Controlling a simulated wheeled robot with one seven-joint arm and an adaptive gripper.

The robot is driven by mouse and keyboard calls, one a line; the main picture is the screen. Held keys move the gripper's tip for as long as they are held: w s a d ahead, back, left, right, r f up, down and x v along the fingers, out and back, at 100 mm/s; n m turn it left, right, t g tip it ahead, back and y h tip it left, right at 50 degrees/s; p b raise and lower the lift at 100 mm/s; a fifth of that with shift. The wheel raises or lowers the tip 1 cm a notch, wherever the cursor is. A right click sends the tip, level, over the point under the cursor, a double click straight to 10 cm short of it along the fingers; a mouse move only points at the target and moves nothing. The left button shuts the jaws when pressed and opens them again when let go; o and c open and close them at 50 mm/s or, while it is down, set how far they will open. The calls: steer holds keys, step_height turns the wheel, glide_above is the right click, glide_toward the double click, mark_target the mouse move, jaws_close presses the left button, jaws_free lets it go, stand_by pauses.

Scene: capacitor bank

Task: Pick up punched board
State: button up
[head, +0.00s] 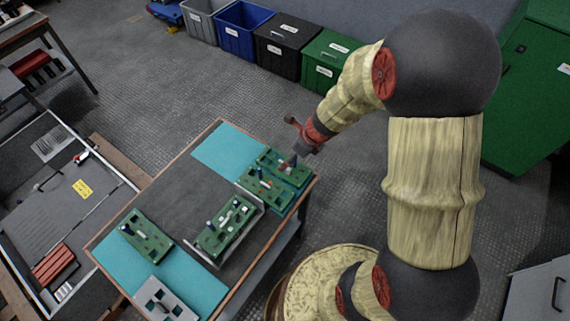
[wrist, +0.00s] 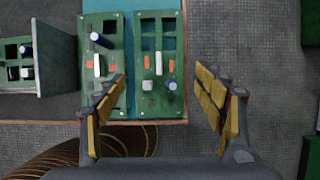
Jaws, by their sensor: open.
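Two green boards with dark rectangular cutouts lie side by side at the table's right corner. The outer one (head: 287,172) shows in the wrist view (wrist: 158,102) with white, orange and blue parts. The nearer one (head: 262,189) also shows there (wrist: 103,25), with a dark blue cylinder on it. I cannot tell which is called the punched board. My gripper (head: 298,135) is open and empty above that corner. In the wrist view (wrist: 160,72) its fingers straddle the outer board's line; the left finger overlaps the nearer board. Contact is not visible.
Another green board (head: 223,229) sits in a grey upright-edged holder (wrist: 55,58). A further green board (head: 145,237) and a grey plate with openings (head: 160,296) lie on the left teal mat (head: 118,262). Bins (head: 240,28) stand behind. Bare floor lies beyond the table's right edge.

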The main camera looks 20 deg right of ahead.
steer(key=b+x, duration=0.1)
steer(key=x, duration=0.1)
steer(key=b+x, duration=0.2)
steer(key=x, duration=0.1)
steer(key=b+x, duration=0.2)
steer(key=x, duration=0.1)
steer(key=shift+s+d+f, duration=0.2)
steer(key=shift+s+f, duration=0.05)
steer(key=shift+s, duration=0.15)
steer(key=shift+r, duration=0.1)
steer(key=shift+c, duration=0.9)
steer(key=c, duration=0.7)
